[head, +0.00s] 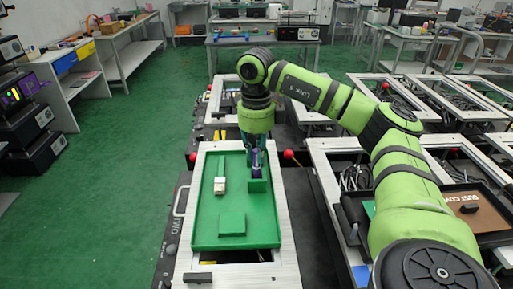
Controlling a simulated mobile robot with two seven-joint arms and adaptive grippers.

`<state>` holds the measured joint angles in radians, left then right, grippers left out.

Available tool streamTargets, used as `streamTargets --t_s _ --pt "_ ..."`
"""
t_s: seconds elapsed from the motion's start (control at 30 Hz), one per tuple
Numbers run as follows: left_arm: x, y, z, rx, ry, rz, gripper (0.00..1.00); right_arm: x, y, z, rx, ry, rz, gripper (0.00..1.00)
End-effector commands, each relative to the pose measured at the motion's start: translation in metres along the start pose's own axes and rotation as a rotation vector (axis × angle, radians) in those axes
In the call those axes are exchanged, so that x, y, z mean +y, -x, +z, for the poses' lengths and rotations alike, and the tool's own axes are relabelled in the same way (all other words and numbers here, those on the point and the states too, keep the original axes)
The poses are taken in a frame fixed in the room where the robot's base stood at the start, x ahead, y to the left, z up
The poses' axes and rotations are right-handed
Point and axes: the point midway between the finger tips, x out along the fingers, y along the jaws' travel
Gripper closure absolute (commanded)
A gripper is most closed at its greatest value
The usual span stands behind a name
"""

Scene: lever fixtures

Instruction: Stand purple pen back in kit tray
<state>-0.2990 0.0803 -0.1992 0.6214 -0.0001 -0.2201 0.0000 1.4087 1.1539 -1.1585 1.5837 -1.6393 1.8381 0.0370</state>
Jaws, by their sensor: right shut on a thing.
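The green kit tray (207,240) lies on a white-framed fixture in the middle of the head view. My right gripper (257,148) points down over the tray's far right part and is shut on the purple pen (256,160). The pen looks about upright, with its upper part hidden by the gripper. A small green upright piece (258,186) stands in the tray just below the pen. I cannot tell whether the pen touches it. My left gripper is not in view.
A white and beige item (220,180) stands in the tray's left part, and a green block (232,224) sits near its front. Red knobs (288,154) stand beside the fixture. More framed fixtures fill the right, partly behind my right arm. Green floor is clear at left.

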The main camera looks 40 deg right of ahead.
Motion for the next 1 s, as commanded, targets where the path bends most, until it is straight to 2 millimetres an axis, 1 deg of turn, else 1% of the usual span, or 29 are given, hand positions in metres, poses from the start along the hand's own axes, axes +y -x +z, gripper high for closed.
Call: streamTargets --t_s 0.27,0.3,0.33,0.37,0.67,0.77,0.87,0.97,1.0 --pt "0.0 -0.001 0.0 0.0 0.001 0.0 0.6 0.0 -0.001 0.0 -0.001 0.0 0.0 0.98" --pt "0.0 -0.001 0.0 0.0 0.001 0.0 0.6 0.0 -0.001 0.0 -0.001 0.0 0.0 0.73" --pt "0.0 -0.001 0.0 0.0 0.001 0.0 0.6 0.0 -0.001 0.0 -0.001 0.0 0.0 0.61" --pt "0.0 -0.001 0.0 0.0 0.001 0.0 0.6 0.0 -0.001 0.0 -0.001 0.0 0.0 0.53" --pt "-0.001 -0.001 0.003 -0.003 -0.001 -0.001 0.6 0.0 -0.001 0.0 -0.001 0.0 0.0 0.53" --pt "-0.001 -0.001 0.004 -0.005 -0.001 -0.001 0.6 0.0 0.003 0.001 -0.003 0.0 0.0 0.53" --pt "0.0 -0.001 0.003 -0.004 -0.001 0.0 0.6 0.0 0.015 0.001 -0.005 0.0 -0.001 0.53" --pt "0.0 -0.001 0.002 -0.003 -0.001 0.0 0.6 0.0 0.034 0.001 -0.007 0.001 -0.001 0.53" --pt "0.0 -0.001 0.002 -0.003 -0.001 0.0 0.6 0.0 0.043 0.002 -0.008 0.0 -0.001 0.53"
